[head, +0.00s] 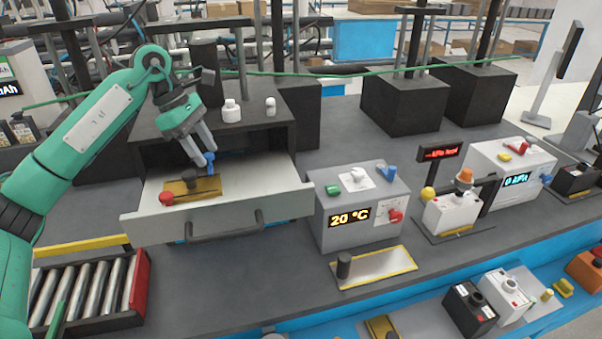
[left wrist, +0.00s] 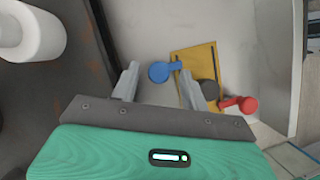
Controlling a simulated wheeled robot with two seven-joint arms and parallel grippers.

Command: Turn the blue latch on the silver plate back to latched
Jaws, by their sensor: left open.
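A blue latch (head: 210,166) with a round knob stands at the edge of a gold-coloured plate (head: 205,186) in the open drawer; I see no silver plate under it. The left wrist view shows its blue knob (left wrist: 160,72) and short arm reaching onto the plate (left wrist: 193,60). A red latch (head: 167,198) is at the plate's other end, with a dark round knob (left wrist: 209,90) between. My left gripper (head: 206,157) is open, pointing down, its fingers on either side of the blue knob. Contact cannot be told. My right gripper is not in view.
A grey box (head: 345,212) with a 20 °C display stands to the right. A silver plate with yellow edging (head: 385,271) lies before it, bearing a dark knob.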

